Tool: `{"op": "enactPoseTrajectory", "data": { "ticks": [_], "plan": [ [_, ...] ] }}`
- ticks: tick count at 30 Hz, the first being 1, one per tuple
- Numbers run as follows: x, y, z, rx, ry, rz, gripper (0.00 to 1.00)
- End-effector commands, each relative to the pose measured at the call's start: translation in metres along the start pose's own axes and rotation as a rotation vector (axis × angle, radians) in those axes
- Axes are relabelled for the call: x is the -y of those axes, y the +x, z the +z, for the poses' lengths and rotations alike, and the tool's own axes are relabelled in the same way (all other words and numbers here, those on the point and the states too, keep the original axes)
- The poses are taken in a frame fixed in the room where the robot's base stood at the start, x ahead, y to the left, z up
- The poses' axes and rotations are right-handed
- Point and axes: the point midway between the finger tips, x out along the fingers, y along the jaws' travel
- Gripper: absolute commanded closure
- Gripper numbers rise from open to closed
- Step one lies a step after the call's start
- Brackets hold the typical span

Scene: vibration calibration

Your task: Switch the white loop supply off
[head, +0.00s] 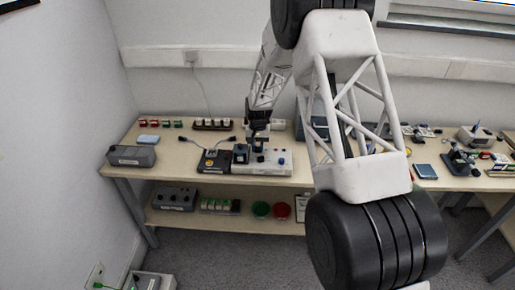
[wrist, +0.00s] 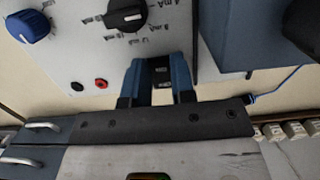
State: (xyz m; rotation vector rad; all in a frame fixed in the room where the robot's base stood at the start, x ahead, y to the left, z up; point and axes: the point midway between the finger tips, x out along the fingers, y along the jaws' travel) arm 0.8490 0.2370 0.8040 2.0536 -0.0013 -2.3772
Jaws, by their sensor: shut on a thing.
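The white loop supply (head: 268,167) is a white box on the bench in the head view. In the wrist view its white panel (wrist: 65,50) carries a blue knob (wrist: 28,25), a black dial (wrist: 125,14) with mA markings, and one red and one black socket. My gripper (head: 258,133) is over the back of the supply. In the wrist view my gripper (wrist: 160,75) has its blue-padded fingers shut on a small black switch (wrist: 161,70) near the panel's edge. The fingers hide its sides, and I cannot tell its position.
A dark box with a yellow label (head: 214,160) stands left of the supply. A grey box (head: 131,156) is at the bench's left end. A blue-grey box (wrist: 240,35) and a blue cable (wrist: 280,84) are close to the fingers in the wrist view.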

Motion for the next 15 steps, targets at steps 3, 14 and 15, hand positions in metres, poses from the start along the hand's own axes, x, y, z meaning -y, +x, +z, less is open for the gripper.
{"op": "enactPoseTrajectory", "data": {
  "ticks": [3,14,15],
  "plan": [
    [0.0,-0.0005,-0.0023,0.055,0.0,0.0,1.0],
    [0.0004,-0.0025,-0.0029,0.113,-0.001,-0.001,1.0],
    [0.0004,-0.0025,-0.0029,0.113,-0.001,-0.001,1.0]
  ]
}}
